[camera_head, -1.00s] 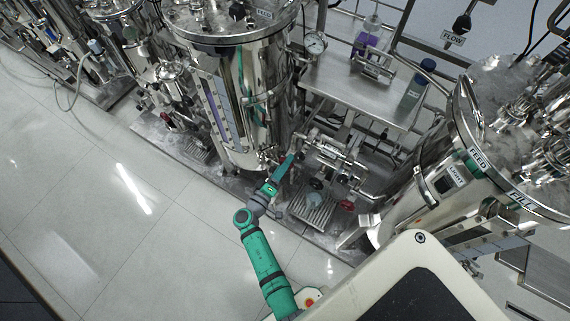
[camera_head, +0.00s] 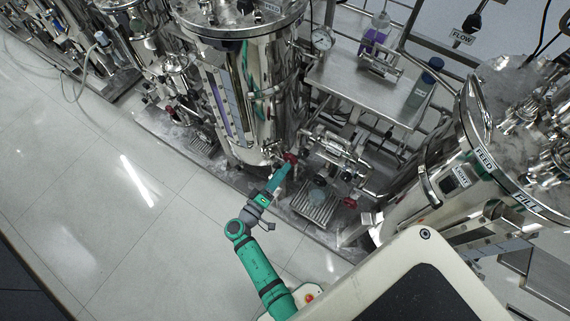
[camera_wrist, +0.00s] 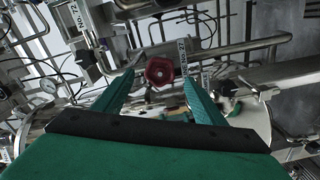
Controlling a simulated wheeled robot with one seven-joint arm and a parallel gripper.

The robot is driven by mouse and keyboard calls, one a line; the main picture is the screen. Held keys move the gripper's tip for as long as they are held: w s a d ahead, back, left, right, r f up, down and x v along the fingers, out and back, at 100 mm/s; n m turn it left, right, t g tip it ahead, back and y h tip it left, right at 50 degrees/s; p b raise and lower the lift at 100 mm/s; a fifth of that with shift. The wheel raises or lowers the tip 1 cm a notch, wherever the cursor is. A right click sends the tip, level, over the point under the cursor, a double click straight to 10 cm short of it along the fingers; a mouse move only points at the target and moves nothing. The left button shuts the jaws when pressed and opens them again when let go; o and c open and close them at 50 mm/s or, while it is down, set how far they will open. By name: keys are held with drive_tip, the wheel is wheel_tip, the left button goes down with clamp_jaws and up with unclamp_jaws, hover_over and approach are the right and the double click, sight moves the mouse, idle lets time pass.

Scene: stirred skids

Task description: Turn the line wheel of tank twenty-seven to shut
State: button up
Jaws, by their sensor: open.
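A small red handwheel (camera_head: 290,158) sits on the pipework at the foot of the middle steel tank (camera_head: 262,100). In the wrist view the red wheel (camera_wrist: 160,70) is seen face-on, between and just beyond the fingertips. My gripper (camera_wrist: 158,82) is open, one green finger on each side of the wheel's line. No contact with the wheel is visible. In the head view my gripper (camera_head: 281,173) ends just short of the wheel.
A second red wheel (camera_head: 349,203) is on the pipes to the right, near a drain grate (camera_head: 314,204). A steel tank (camera_head: 470,150) labelled FEED and FILL stands at right. A steel shelf (camera_head: 345,75) holds bottles. The floor (camera_head: 100,200) at left is clear.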

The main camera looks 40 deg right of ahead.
sight(289, 160)
drive_tip(key=shift+v, duration=2.25)
drive_tip(key=shift+w, duration=0.15)
drive_tip(key=w+d+n, duration=0.1)
drive_tip(key=d+n, duration=0.2)
drive_tip(key=n, duration=0.4)
drive_tip(key=w+d+n, duration=0.1)
drive_tip(key=d+n, duration=0.2)
drive_tip(key=n, duration=0.4)
drive_tip(key=w+d+n, duration=0.2)
drive_tip(key=d+n, duration=0.1)
drive_tip(key=n, duration=0.4)
drive_tip(key=shift+d+r+n, duration=0.35)
drive_tip(key=shift+d+n, duration=0.05)
drive_tip(key=shift+d, duration=0.5)
drive_tip(key=shift+a, duration=0.1)
drive_tip(key=c, duration=1)
